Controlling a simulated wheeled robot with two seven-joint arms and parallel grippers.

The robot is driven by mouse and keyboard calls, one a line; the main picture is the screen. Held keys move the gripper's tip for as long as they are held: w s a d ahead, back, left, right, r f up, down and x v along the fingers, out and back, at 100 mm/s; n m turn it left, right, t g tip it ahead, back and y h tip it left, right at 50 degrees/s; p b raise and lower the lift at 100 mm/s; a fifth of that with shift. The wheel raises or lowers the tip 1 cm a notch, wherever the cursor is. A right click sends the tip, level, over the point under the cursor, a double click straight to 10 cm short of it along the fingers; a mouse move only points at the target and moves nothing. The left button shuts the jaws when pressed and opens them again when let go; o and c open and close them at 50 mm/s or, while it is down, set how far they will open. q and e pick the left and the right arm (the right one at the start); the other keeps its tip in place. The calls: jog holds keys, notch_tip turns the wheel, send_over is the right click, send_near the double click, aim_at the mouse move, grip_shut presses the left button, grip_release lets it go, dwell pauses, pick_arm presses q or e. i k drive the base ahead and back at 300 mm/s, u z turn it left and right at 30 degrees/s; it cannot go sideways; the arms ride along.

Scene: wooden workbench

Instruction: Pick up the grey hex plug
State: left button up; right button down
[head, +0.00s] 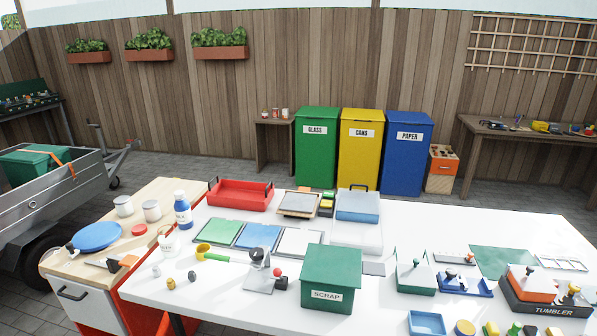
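Several small plug-like pieces lie on the left part of the white bench top (225,305). One is a small pale grey piece (156,270), one is a yellowish piece (171,284), and one is a dark brownish piece (192,276). They are too small for me to tell which is hexagonal, so I cannot be sure which is the grey hex plug. Neither of my grippers is in view.
A green SCRAP box (330,278), a grey press-like stand (259,271) and a yellow-and-green ring tool (208,252) stand right of the small pieces. A blue-and-white bottle (183,212) and red tray (241,195) are behind. The front left bench top is clear.

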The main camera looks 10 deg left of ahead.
aim_at(155, 271)
jog(key=u, duration=1.4)
